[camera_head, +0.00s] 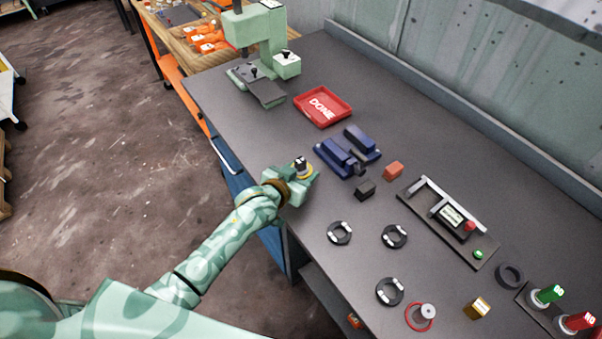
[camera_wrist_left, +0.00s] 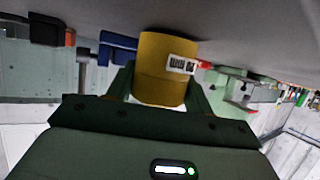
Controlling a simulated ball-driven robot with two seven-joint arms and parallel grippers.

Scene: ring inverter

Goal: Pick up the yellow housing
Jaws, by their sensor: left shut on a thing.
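The yellow housing is a short cylinder with a white printed label, clear in the left wrist view (camera_wrist_left: 153,80). In the head view only a yellow rim of the housing (camera_head: 306,174) shows, with a small dark and white part at its top. My left gripper (camera_head: 302,179) is shut on the housing near the table's left edge. In the left wrist view the housing sits between the two fingers of the left gripper (camera_wrist_left: 160,90). I cannot tell whether the housing touches the table. My right gripper is not in view.
A red "DONE" tray (camera_head: 323,92) and a green press (camera_head: 262,40) are farther back. Black rings (camera_head: 340,233) lie nearer. The tabletop (camera_head: 450,130) is bare behind.

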